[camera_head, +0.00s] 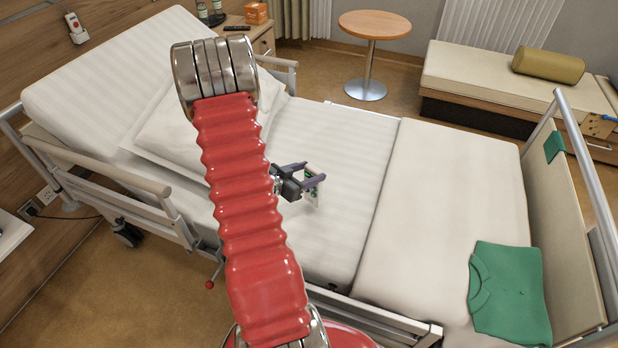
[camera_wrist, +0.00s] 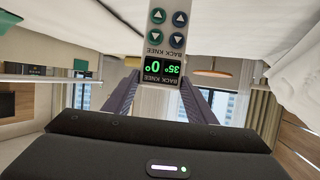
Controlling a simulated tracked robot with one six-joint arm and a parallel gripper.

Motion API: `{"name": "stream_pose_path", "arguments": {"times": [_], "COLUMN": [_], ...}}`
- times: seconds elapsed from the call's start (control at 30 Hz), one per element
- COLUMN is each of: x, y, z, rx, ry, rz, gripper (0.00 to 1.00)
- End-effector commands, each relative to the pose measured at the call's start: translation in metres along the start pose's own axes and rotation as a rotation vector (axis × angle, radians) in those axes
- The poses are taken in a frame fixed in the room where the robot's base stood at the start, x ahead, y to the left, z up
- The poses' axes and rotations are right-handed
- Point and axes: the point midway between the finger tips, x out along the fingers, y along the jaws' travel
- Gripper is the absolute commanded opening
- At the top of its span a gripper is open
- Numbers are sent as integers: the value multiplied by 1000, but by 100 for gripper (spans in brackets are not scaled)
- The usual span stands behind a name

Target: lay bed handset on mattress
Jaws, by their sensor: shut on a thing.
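The bed handset (camera_wrist: 165,42) is a pale bar with round arrow buttons and a lit green display reading 35° and 0°. It lies between the two purple-grey fingers of my gripper (camera_wrist: 160,85), which are shut on it. In the head view my gripper (camera_head: 296,183) is over the middle of the bed, and the handset (camera_head: 313,190) shows as a small pale piece at its fingers. The mattress (camera_head: 325,140) is white and striped, with a raised head end. I cannot tell whether the handset touches it.
A cream blanket (camera_head: 430,190) covers the foot half, with a folded green shirt (camera_head: 508,290) on it. A pillow (camera_head: 180,130) lies at the head end. Side rails (camera_head: 105,180) and a footboard (camera_head: 570,200) edge the bed. The white sheet right of my gripper is clear.

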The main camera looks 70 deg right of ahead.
Motion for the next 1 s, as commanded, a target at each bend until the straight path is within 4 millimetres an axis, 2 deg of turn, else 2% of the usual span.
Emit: {"name": "stream_pose_path", "arguments": {"times": [0.2, 0.63, 0.67, 0.9, 1.0], "x": [8, 10, 10, 9, 9], "y": [0, 0, 0, 0, 0], "z": [20, 23, 24, 24, 24], "rx": [-1, 0, 0, -1, -1], "ry": [1, 1, 1, 1, 1], "rz": [0, 0, 0, -2, -2], "gripper": [11, 11, 52, 69, 70]}}
